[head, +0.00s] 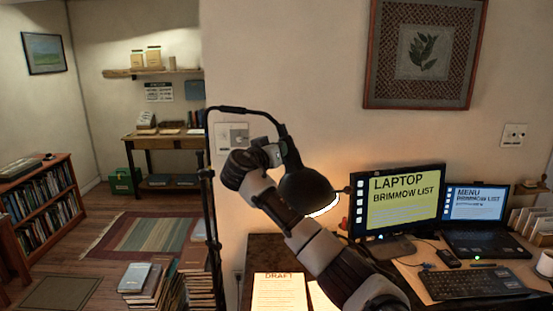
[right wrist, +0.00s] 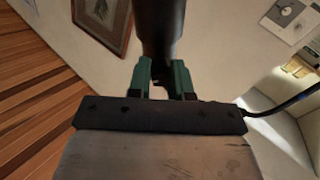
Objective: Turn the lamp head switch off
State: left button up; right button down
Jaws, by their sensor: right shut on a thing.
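The black lamp head (head: 305,187) hangs from a thin curved arm on a tall black stand (head: 209,215). Its lower rim glows and warm light falls on the desk and papers below, so the lamp is lit. My right gripper (head: 272,155) is at the narrow upper part of the lamp head. In the right wrist view its green fingers (right wrist: 161,80) are shut on this dark cylindrical part (right wrist: 160,30). The switch itself cannot be made out. My left gripper is not in view.
A monitor (head: 399,199), a laptop (head: 483,215) and a keyboard (head: 473,284) stand on the desk right of my arm. A draft sheet (head: 279,293) lies below the lamp. Book stacks (head: 143,283) stand on the floor left of the stand.

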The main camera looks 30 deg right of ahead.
jog(key=shift+r+n+p, duration=0.15)
jog(key=shift+n+p, duration=0.45)
jog(key=shift+n, duration=2.8)
jog(key=shift+r+n+p, duration=0.1)
jog(key=shift+n+p, duration=0.5)
jog(key=shift+n, duration=2.8)
jog(key=c, duration=1)
grip_release()
jog(key=shift+f, duration=0.1)
